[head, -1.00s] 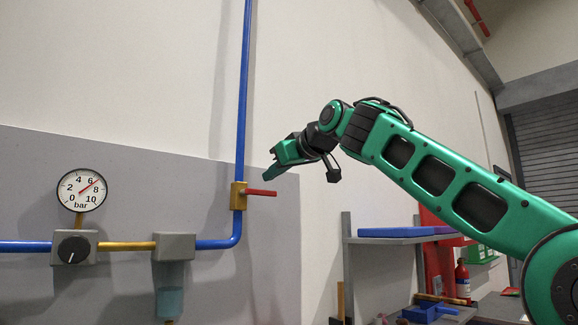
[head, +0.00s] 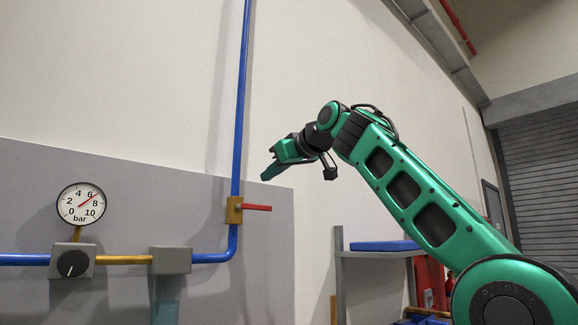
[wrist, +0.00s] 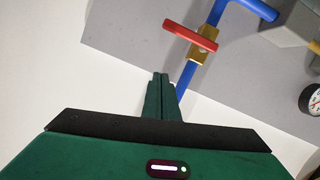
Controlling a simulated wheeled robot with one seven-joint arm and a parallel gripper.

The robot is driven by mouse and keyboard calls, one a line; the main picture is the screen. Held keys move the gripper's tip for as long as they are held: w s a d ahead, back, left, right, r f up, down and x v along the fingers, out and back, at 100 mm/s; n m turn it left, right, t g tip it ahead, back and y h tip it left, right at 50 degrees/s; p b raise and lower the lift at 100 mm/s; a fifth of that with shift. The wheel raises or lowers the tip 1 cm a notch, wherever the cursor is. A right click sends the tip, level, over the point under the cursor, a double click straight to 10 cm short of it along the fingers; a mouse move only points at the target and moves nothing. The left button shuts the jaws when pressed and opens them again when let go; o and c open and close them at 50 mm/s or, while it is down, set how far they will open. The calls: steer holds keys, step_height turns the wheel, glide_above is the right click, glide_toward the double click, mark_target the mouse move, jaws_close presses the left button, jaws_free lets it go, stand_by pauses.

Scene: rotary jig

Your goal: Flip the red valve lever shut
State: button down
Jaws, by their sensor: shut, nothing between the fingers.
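The red valve lever (head: 257,208) sticks out to the right, about level, from a brass valve body (head: 234,210) on a vertical blue pipe. It crosses the pipe's line. In the wrist view the red lever (wrist: 189,33) lies across the brass body (wrist: 203,46), beyond my fingertips. My gripper (head: 266,177) is shut and empty, above and slightly right of the lever in the head view, apart from it. In the wrist view my shut fingers (wrist: 160,76) point toward the lever with a gap between.
A pressure gauge (head: 81,204), a black knob (head: 72,263) and a grey filter unit (head: 171,260) sit along the blue pipe (head: 213,258) at left. A shelf (head: 378,251) with a blue item stands at lower right. The wall around the lever is clear.

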steer(key=v, duration=0.9)
steer(key=shift+w+d+f, duration=0.15)
stand_by(0.6)
